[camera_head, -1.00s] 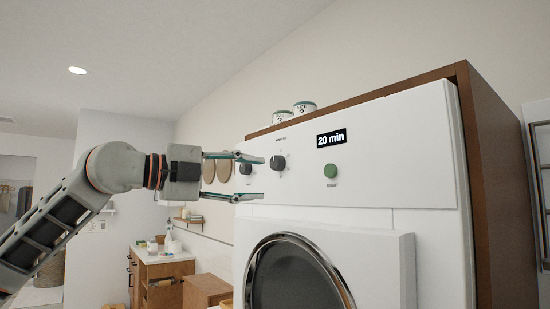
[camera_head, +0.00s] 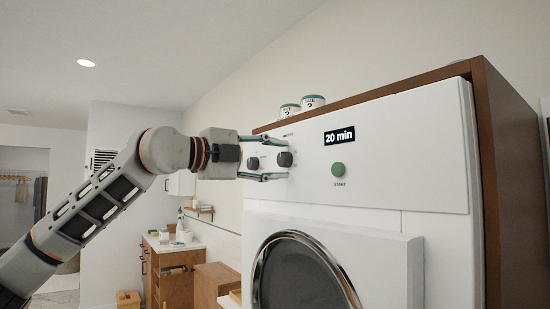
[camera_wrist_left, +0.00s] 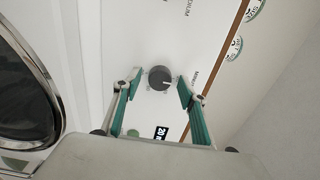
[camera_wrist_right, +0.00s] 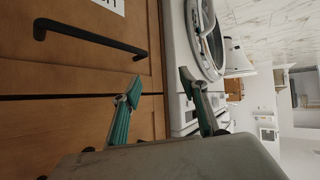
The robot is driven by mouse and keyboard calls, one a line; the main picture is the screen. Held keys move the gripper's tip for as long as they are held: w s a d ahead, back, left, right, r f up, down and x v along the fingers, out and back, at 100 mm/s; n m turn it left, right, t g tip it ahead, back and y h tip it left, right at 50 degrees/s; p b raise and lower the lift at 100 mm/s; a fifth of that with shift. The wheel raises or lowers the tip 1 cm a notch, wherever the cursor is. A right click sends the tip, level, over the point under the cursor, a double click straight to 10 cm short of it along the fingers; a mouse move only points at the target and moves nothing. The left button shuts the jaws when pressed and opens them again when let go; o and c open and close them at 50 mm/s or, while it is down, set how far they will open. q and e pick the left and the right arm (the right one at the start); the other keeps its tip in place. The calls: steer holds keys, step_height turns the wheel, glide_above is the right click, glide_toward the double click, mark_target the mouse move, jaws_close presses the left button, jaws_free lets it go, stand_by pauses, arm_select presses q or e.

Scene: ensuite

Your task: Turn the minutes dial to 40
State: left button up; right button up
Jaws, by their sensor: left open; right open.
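The minutes dial (camera_head: 284,159) is a dark round knob on the white machine's front panel (camera_head: 400,150). It also shows in the left wrist view (camera_wrist_left: 159,78), between the fingertips. My left gripper (camera_head: 288,158) is open, with its fingers on either side of the dial and no clear contact. The display (camera_head: 339,136) reads "20 min". The green start button (camera_head: 338,169) is below the display. My right gripper (camera_wrist_right: 165,84) is open and empty, beside a wooden cabinet front.
A wooden surround (camera_head: 505,190) encloses the machine. Two small jars (camera_head: 301,105) stand on top. The round door (camera_head: 300,275) is below the panel. In the right wrist view, a black handle (camera_wrist_right: 90,38) sticks out of the wooden cabinet (camera_wrist_right: 60,70).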

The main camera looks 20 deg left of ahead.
arm_select(q)
steer(key=c, duration=1.1)
arm_select(e)
steer(key=shift+s+f, duration=0.1)
steer(key=shift+f, duration=0.2)
arm_select(q)
steer(key=shift+m, duration=0.3)
steer(key=shift+f+m, duration=0.1)
steer(key=shift+m, duration=0.5)
steer(key=m, duration=0.3)
steer(key=shift+b, duration=0.3)
steer(key=m, duration=0.4)
steer(key=shift+m, duration=0.3)
steer(key=shift+m+p, duration=0.35)
steer(key=shift+m, duration=0.75)
arm_select(e)
steer(key=shift+r, duration=0.15)
